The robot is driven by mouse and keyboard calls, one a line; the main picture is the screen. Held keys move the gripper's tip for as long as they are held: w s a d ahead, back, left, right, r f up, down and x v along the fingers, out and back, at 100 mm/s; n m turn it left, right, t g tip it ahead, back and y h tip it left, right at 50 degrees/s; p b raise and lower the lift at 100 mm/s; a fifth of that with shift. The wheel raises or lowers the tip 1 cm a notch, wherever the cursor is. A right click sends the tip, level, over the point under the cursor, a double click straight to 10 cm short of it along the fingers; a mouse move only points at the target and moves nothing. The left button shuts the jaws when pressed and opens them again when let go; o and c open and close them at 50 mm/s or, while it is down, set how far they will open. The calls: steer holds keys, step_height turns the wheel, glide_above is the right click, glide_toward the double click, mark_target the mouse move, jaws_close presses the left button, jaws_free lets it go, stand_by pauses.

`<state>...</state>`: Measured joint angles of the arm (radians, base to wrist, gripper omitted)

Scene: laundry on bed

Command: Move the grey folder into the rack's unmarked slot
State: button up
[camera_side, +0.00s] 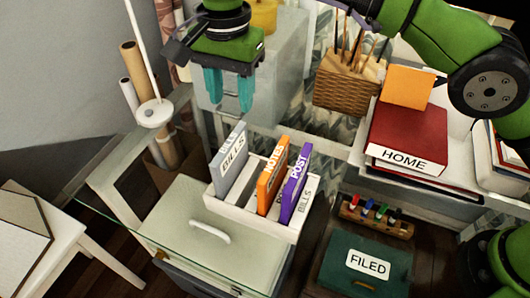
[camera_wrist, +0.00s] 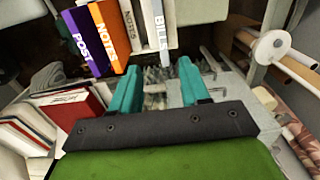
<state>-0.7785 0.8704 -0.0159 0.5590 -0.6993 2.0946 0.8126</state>
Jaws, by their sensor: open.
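The grey folder (camera_side: 230,162), labelled BILLS, stands in the left end of the white rack (camera_side: 225,208), its top well above the rack. It also shows in the wrist view (camera_wrist: 159,22), beyond my fingertips. An orange folder marked NOTES (camera_side: 272,177) and a purple folder marked POST (camera_side: 295,183) stand close together towards the rack's right side. A gap lies between the grey and orange folders. A BILLS label shows at the rack's right end; a NOTES label shows in the wrist view. My gripper (camera_side: 229,103) is open and empty, above and behind the rack, apart from the folders.
The rack stands on a pale cabinet (camera_side: 170,225) with a clear front top. A wicker basket (camera_side: 345,88), a red HOME binder (camera_side: 408,135), a pen holder (camera_side: 375,217) and a green FILED box (camera_side: 362,270) are to the right. Rolled tubes (camera_side: 135,68) stand at left.

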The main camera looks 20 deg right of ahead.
steer(key=d+r+n+t+y, duration=0.1)
steer(key=d+r, duration=0.2)
steer(key=d, duration=0.4)
steer(key=s+d+r+n, duration=0.1)
steer(key=d+r, duration=0.2)
steer(key=d, duration=0.3)
steer(key=d+r+n+t+y, duration=0.1)
steer(key=d+r, duration=0.2)
steer(key=d, duration=0.4)
steer(key=s+d+f+t, duration=0.2)
steer(key=s+d+f, duration=0.2)
steer(key=s+d, duration=0.3)
steer(key=s+d+f+n+t, duration=0.1)
steer(key=s+d+f+t, duration=0.2)
steer(key=s+d, duration=0.5)
steer(key=shift+s+d+f+n, duration=0.3)
steer(key=shift+d+f, duration=0.15)
steer(key=shift+f, duration=0.15)
